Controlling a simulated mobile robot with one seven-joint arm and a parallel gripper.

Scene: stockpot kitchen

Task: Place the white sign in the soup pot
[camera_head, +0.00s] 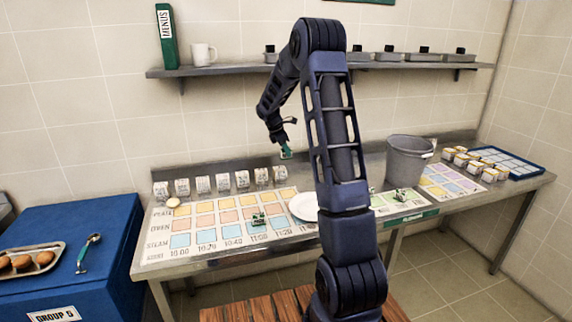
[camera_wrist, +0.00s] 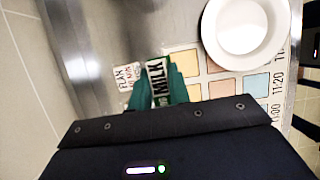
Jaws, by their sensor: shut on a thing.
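My gripper (camera_head: 286,151) is raised above the back of the counter, left of its middle. In the wrist view its green fingers (camera_wrist: 160,92) are shut on a small white sign (camera_wrist: 158,84) with dark lettering reading MILK. The sign is too small to make out clearly in the head view. A grey pot (camera_head: 408,160), which I take for the soup pot, stands upright at the right part of the counter, well to the right of my gripper. Its inside is mostly hidden.
White lettered blocks (camera_head: 223,182) line the counter's back, below my gripper; one reads FLAN (camera_wrist: 127,76). A white plate (camera_head: 303,207) lies on the coloured chart (camera_head: 180,254). Small green objects (camera_head: 259,220) stand on the counter. A wall shelf (camera_head: 235,68) runs above.

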